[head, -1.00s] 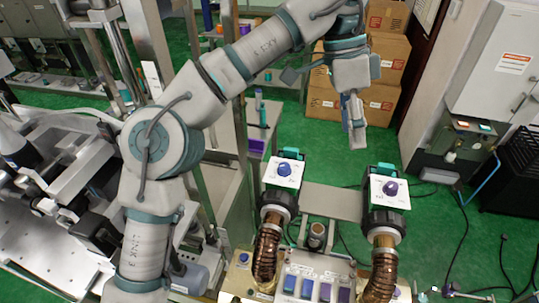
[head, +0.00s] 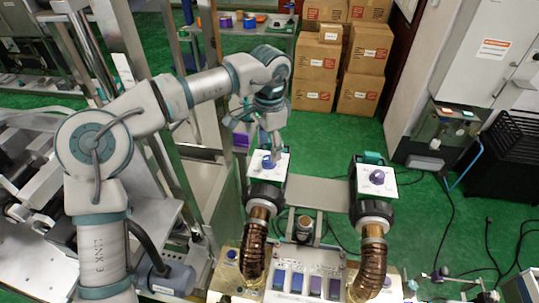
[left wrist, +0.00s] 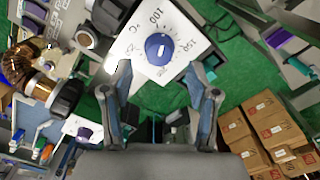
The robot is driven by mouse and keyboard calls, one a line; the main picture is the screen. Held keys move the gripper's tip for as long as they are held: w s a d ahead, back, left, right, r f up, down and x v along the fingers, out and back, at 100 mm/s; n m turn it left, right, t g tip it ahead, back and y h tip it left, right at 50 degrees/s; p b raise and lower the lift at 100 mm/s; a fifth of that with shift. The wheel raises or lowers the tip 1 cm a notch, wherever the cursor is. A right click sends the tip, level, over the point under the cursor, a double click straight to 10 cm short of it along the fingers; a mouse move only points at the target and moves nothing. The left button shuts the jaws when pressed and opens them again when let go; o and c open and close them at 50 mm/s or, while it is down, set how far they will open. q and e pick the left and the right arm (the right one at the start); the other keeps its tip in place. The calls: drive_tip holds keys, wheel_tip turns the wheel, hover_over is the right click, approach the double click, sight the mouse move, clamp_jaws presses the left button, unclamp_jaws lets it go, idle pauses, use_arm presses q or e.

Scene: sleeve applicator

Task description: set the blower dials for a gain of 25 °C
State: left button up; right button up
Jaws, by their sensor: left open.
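The left blower has a blue dial (head: 268,162) on a white plate (head: 280,166), above a ribbed copper-coloured hose. The right blower has a purple dial (head: 377,177) on a similar white plate. My left gripper (head: 272,150) is over the blue dial, pointing down. In the left wrist view the blue dial (left wrist: 159,48) sits just beyond and between the open fingertips (left wrist: 158,78), on a plate with a printed scale; 100 and 150 are legible. Whether a finger touches the dial I cannot tell. The purple dial also shows at the lower left there (left wrist: 84,133). My right gripper is not seen.
A row of coloured blocks (head: 297,284) sits on the machine between the two hoses (head: 254,253). Cardboard boxes (head: 362,50) are stacked at the back. A grey cabinet (head: 440,130) stands at the right. Green floor with cables lies around the blowers.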

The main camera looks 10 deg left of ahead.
sight(269, 158)
use_arm(q)
drive_tip(key=shift+a+f, duration=0.15)
drive_tip(key=shift+f, duration=1.8)
clamp_jaws()
